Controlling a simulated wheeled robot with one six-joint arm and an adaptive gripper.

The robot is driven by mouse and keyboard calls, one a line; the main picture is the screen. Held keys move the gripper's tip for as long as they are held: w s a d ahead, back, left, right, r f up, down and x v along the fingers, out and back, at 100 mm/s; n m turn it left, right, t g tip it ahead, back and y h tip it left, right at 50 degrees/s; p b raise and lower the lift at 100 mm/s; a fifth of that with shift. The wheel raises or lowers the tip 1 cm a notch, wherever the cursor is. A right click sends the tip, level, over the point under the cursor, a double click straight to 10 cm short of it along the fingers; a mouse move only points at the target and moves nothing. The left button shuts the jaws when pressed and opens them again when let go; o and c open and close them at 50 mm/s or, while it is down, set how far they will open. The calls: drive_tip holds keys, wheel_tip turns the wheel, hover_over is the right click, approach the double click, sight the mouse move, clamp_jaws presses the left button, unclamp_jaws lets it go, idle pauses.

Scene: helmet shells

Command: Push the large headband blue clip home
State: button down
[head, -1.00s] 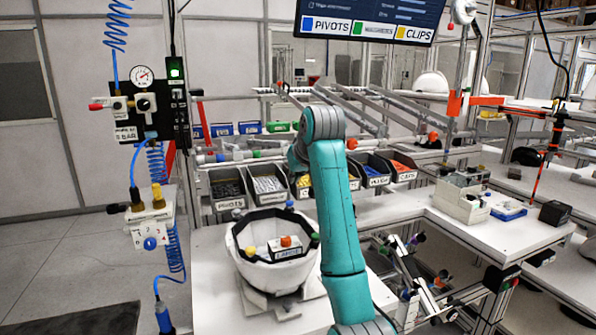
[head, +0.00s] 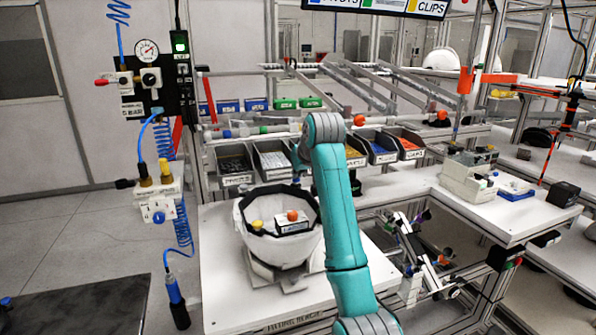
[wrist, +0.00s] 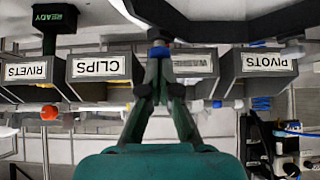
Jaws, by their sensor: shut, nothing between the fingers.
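The helmet shell (head: 248,238) is white and open at the top, on a grey stand on the white bench. A dark headband (head: 246,200) runs inside its rim, and a dark band (wrist: 225,28) crosses the top of the upside-down wrist view. The blue clip (wrist: 160,51) shows at that band, right at my fingertips. My gripper (wrist: 161,70) is shut and empty, its tips at or very near the clip; I cannot tell whether they touch. How deep the clip sits is hidden. In the head view my arm hides the clip and the fingertips.
Inside the shell are a yellow knob (head: 257,225), an orange knob (head: 292,215) and a small labelled box (head: 293,227). Labelled part bins (head: 235,165) stand behind it. A blue air hose (head: 182,235) hangs at left. The bench front (head: 235,305) is clear.

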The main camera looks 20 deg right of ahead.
sight(298, 188)
drive_tip(key=shift+s+f, duration=0.1)
drive_tip(key=shift+f, duration=1.25)
drive_tip(key=shift+r, duration=0.5)
wheel_tip(298, 188, up, 5)
drive_tip(key=shift+s, duration=0.1)
drive_tip(key=v, duration=0.9)
drive_tip(key=shift+s+r, duration=0.15)
